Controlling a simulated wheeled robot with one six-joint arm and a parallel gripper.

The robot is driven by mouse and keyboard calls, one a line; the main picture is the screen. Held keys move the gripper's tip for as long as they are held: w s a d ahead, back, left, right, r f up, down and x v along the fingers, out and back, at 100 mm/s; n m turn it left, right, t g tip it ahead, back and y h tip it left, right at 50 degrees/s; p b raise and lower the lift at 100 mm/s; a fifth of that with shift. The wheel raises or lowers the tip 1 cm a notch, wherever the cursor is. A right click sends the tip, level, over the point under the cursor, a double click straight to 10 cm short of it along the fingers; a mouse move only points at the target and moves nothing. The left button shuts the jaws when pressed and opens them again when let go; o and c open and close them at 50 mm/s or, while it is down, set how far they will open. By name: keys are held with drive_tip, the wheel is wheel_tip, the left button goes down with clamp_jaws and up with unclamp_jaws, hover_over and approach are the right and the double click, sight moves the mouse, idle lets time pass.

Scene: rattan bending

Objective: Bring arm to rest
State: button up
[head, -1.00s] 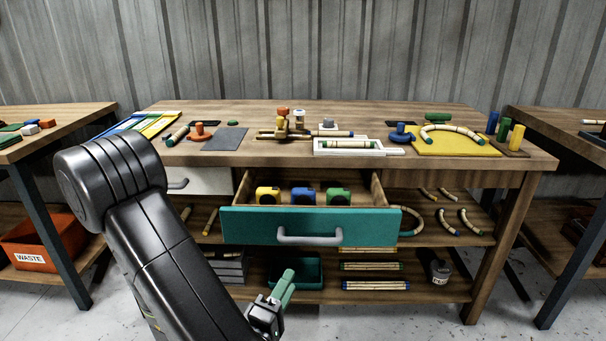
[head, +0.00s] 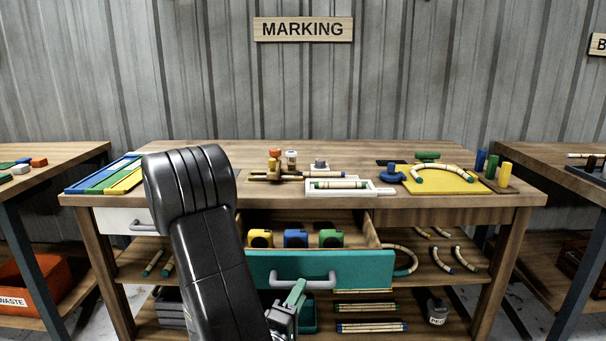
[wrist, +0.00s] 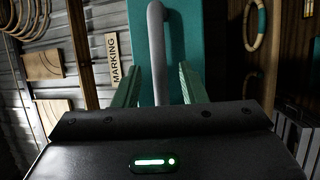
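My arm rises in the lower left middle of the head view, with its elbow high in front of the bench. My gripper (head: 295,292) is low in the middle, in front of the teal drawer (head: 352,268) and its grey handle (head: 318,283). In the wrist view my gripper's two green fingers (wrist: 160,88) stand apart, with the grey handle (wrist: 157,40) showing between them. I cannot tell whether they touch it. The drawer is pulled open, with yellow, blue and green tape measures (head: 296,238) inside.
The wooden bench (head: 380,151) carries a white tray (head: 379,188), a yellow board (head: 465,181) and coloured strips (head: 105,173). Below are shelves with rattan pieces (head: 370,327). Side tables stand left (head: 75,155) and right (head: 530,151). A MARKING sign (head: 303,29) hangs on the wall.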

drive_tip(key=shift+x, duration=1.75)
drive_tip(key=shift+s+f, duration=0.1)
drive_tip(key=shift+s, duration=0.05)
